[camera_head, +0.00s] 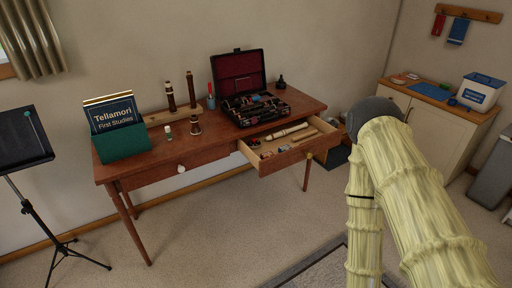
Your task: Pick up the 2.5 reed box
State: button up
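The open drawer (262,167) at the right front of the wooden table holds several small items at its left end. They include a small reddish item (255,143) and a pale one (284,148). Any of these could be a reed box, but they are too small to tell, and no "2.5" label can be read. A long pale piece (287,132) lies behind them in the drawer. My arm, in a pale yellow sleeve, rises at the right of the picture, to the right of the drawer. My gripper is not visible.
The table (222,140) carries an open instrument case (262,108), a green book holder (121,144), and upright wooden instrument pieces (191,90). A music stand (25,145) is at left. A cabinet (452,137) with a white-and-blue box (480,92) is at right.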

aim_at(286, 147)
jog(key=u, duration=0.75)
jog(key=i, duration=1.1)
jog(key=z, duration=0.2)
